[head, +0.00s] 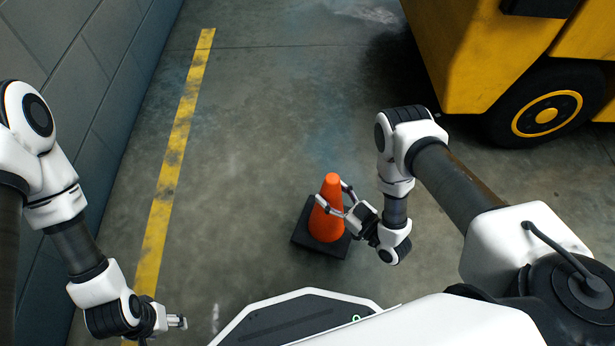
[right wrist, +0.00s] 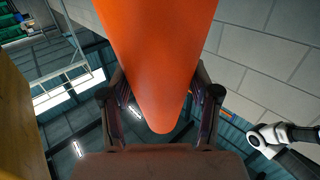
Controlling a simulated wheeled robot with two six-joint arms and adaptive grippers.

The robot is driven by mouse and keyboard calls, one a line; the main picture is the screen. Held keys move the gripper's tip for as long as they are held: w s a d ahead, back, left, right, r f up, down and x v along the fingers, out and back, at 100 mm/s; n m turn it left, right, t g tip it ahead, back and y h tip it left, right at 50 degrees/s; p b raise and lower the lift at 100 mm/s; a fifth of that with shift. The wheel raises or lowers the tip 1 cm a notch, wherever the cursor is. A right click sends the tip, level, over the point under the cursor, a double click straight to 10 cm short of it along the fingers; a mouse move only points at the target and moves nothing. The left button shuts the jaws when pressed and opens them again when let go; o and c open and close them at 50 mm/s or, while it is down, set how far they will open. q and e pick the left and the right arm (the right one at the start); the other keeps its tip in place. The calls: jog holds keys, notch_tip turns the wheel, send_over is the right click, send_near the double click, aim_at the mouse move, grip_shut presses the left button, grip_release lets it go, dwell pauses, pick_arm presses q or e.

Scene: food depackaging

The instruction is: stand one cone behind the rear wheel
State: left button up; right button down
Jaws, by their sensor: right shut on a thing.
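One orange cone (head: 328,222) with a dark square base (head: 304,237) is upright in the middle of the head view. Whether its base touches the floor I cannot tell. My right gripper (head: 334,198) is shut on the cone's upper part, one finger on each side; the cone (right wrist: 158,60) fills the middle of the right wrist view between the fingers. The rear wheel (head: 546,114), black with a yellow hub, is at the upper right under a yellow vehicle (head: 470,50). My left gripper (head: 178,322) is low at the left, empty, away from the cone; its finger gap is too small to judge.
A yellow floor line (head: 172,170) runs along the left, beside a grey block wall (head: 75,70). The concrete floor between the line and the vehicle is clear apart from the cone.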

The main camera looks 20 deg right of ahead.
jog(key=shift+w+a+f+b, duration=0.1)
jog(key=shift+w+b, duration=0.6)
jog(key=shift+b, duration=0.4)
jog(key=w+a+f+b, duration=0.1)
jog(key=w+f+b, duration=0.1)
jog(key=w+b, duration=0.2)
jog(key=w+a+f+b, duration=0.1)
jog(key=w+b, duration=0.3)
jog(key=w, duration=0.4)
jog(key=shift+w+f+b, duration=0.35)
jog(key=shift+w+f, duration=0.05)
jog(key=shift+f, duration=0.5)
jog(key=shift+c, duration=1.3)
grip_release()
jog(key=shift+r, duration=0.15)
